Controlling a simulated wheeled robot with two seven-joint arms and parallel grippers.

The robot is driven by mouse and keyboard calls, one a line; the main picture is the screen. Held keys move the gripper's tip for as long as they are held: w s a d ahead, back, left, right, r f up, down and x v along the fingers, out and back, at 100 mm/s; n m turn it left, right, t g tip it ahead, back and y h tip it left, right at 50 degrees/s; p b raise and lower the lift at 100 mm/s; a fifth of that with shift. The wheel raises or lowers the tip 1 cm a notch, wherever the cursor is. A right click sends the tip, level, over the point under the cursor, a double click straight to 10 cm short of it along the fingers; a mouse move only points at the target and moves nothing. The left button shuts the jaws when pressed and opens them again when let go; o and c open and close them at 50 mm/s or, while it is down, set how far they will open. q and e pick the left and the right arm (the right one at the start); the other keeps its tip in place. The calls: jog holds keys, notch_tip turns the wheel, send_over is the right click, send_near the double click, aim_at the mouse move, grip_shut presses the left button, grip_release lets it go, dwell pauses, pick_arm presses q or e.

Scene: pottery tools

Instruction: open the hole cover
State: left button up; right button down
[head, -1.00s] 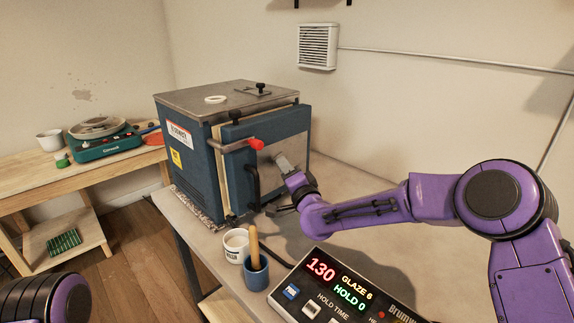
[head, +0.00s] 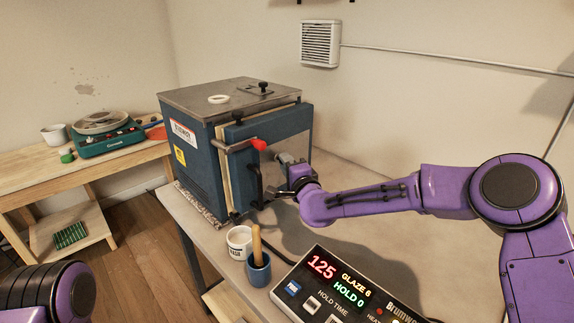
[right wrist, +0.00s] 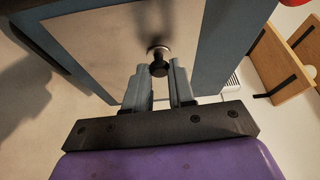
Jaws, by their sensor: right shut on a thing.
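The blue kiln (head: 195,150) stands on the grey table with its door (head: 290,130) facing right. A black knob (right wrist: 158,67) sticks out from the light panel of the door, with a small round plate (right wrist: 158,48) behind it. I take these for the hole cover. My right gripper (right wrist: 161,72) is shut on the knob, one finger on each side. In the head view my right gripper (head: 286,160) is at the door face and hides the knob. My left arm shows at the bottom left, but its gripper is out of view.
A red-tipped door handle (head: 258,145) sits close to my right gripper. A white cup (head: 239,241), a blue cup (head: 258,272) with a wooden-handled tool and a controller (head: 335,290) stand in front.

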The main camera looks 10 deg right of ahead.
jog(key=c, duration=1)
grip_release()
jog(key=s+b, duration=0.1)
jog(key=s, duration=0.2)
jog(key=s+d+b, duration=0.1)
jog(key=s, duration=0.3)
jog(key=s+d+b, duration=0.1)
jog(key=s, duration=0.2)
jog(key=shift+s+f, duration=0.1)
jog(key=shift+s, duration=0.05)
